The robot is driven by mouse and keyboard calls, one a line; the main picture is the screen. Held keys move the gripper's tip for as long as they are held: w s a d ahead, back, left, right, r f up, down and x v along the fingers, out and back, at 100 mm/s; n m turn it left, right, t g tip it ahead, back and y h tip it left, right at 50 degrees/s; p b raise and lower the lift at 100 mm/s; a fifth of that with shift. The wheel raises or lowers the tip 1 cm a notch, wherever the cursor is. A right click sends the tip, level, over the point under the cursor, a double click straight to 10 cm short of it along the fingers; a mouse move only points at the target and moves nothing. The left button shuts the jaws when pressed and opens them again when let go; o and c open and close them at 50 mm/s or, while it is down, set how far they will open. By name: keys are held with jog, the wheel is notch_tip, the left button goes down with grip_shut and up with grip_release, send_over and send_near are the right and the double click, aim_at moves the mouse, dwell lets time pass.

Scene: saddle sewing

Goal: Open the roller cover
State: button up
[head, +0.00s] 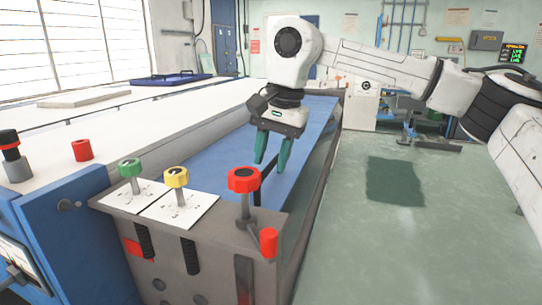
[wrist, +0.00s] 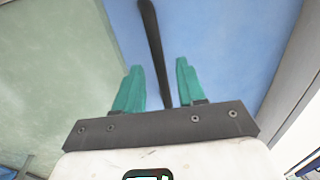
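The roller cover appears to be the long blue panel (head: 306,122) running along the right side of the machine; it lies flat and looks closed. It also shows in the wrist view (wrist: 230,45). A thin dark bar, likely its handle (wrist: 152,30), runs along the panel near its edge; in the head view it is partly hidden by my fingers. My gripper (head: 270,165) points down over the panel with its green fingers apart and empty. In the wrist view my gripper (wrist: 157,66) has the bar passing between its fingers, with gaps on both sides. Height above the bar is unclear.
A grey control box (head: 200,235) stands in front, with green (head: 130,168), yellow (head: 176,177) and red (head: 243,180) knobs close to my gripper. The white machine bed (head: 130,115) lies left. Open green floor (head: 400,230) is on the right.

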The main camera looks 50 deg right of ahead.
jog(key=shift+f, duration=0.35)
jog(key=shift+c, duration=0.2)
grip_shut()
